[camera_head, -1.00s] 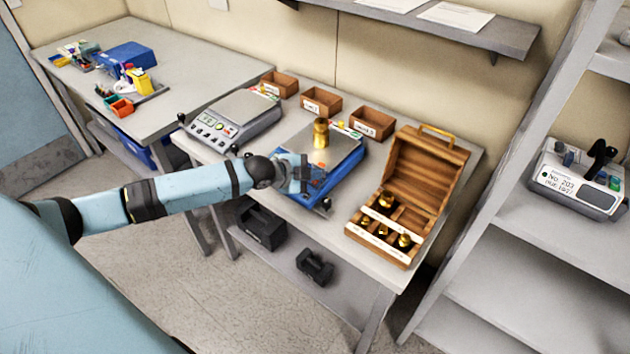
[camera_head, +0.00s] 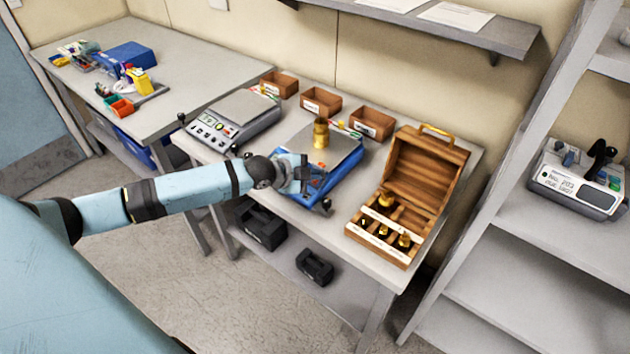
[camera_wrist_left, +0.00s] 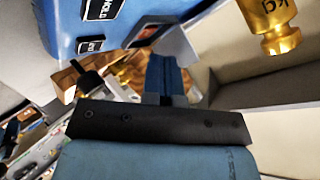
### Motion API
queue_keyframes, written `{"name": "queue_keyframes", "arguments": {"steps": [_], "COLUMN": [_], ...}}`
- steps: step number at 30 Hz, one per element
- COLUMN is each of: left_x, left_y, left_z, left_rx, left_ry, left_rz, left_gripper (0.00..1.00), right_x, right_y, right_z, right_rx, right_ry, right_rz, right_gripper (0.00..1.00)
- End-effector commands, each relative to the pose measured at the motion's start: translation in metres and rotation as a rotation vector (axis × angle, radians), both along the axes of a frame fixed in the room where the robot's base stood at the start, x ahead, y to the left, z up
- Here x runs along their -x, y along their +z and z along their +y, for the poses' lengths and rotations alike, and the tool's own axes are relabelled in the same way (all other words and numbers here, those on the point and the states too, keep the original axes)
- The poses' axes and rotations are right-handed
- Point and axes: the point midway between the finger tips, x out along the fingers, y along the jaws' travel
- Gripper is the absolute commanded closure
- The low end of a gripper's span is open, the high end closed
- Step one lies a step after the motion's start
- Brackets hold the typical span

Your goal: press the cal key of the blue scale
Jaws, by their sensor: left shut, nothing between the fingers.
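The blue scale (camera_head: 345,180) stands on the table in the head view, with a brass weight (camera_head: 320,135) upright on its metal pan. My left gripper (camera_head: 304,178) is shut and empty at the scale's front panel, hiding part of the keys. In the left wrist view the scale's blue casing (camera_wrist_left: 130,12) fills the upper left, with a dark key marked HOLD and a smaller dark key whose label I cannot read. The shut fingers (camera_wrist_left: 163,72) are close to the casing; I cannot tell whether they touch it. The brass weight also shows there (camera_wrist_left: 268,22). My right gripper is not in view.
A grey scale (camera_head: 235,118) stands left of the blue one. An open wooden weight case (camera_head: 425,165) is to the right. Several small brown bins (camera_head: 372,122) line the back. Black weights (camera_head: 314,266) lie on the lower shelf. A shelving unit stands at right.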

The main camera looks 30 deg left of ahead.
Motion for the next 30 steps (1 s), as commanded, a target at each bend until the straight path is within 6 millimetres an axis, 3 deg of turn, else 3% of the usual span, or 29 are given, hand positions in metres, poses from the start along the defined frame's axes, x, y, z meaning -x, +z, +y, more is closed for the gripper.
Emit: {"name": "queue_keyframes", "arguments": {"steps": [30], "left_x": [-0.003], "left_y": [-0.012], "left_z": [0.0], "left_rx": [0.0], "left_ry": [0.0], "left_rz": [0.0], "left_gripper": [1.0], "right_x": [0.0], "right_y": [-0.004], "right_z": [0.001], "right_rx": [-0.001], "right_ry": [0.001], "right_rz": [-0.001], "right_gripper": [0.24]}}
